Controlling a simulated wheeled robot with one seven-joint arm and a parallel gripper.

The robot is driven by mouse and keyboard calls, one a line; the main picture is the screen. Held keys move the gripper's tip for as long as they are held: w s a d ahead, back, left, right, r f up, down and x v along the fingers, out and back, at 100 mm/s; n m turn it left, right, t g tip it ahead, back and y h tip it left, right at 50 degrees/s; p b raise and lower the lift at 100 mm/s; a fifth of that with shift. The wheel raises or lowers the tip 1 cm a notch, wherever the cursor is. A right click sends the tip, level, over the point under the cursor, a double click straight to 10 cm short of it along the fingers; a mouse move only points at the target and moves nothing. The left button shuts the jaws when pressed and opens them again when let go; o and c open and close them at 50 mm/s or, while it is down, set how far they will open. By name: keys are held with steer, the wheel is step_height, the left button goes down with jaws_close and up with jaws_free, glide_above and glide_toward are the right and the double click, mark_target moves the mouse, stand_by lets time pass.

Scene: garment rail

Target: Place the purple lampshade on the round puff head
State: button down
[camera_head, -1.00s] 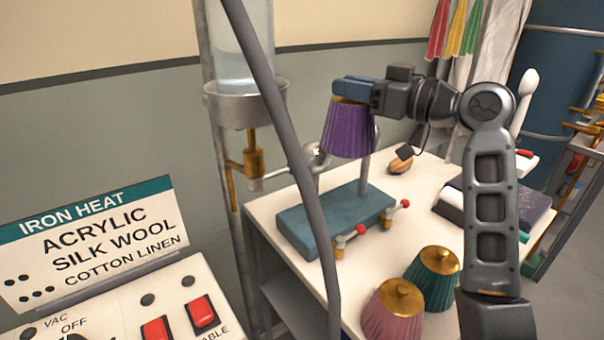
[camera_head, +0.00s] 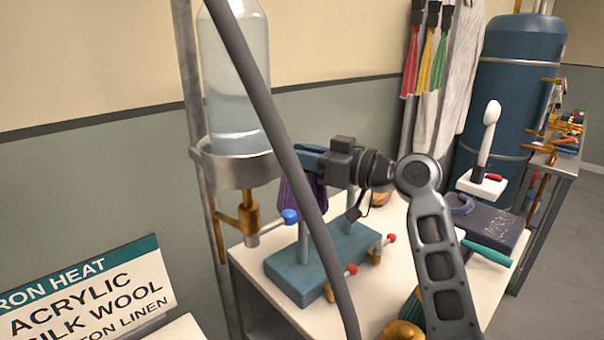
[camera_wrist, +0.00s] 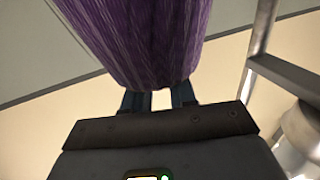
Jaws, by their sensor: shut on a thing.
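My gripper (camera_head: 309,157) is shut on the purple lampshade (camera_head: 287,192), which hangs below its blue fingers above the stand. The ribbed purple shade also fills the upper middle of the wrist view (camera_wrist: 140,40), against the fingertips. The blue stand base (camera_head: 315,268) sits on the white table with two upright metal posts. The nearer-left post (camera_head: 303,243) rises toward the shade. Its top and the round puff head are hidden behind the shade and the grey hose, so I cannot tell whether shade and head touch.
A grey hose (camera_head: 268,105) crosses in front of the shade. A water tank (camera_head: 235,85) on a metal ring stands close left. Red-knobbed taps (camera_head: 350,270) project from the stand. A gold-topped shade (camera_head: 402,331) is at the table's front, with a green one partly behind my arm.

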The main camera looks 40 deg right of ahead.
mark_target(304, 172)
steer(key=shift+f, duration=1.8)
steer(key=shift+f, duration=0.15)
steer(key=c, duration=0.9)
jaws_free()
steer(key=shift+s+r, duration=0.1)
steer(key=shift+r, duration=0.1)
steer(key=b+v, duration=0.2)
steer(key=v, duration=1)
steer(key=shift+b, duration=0.3)
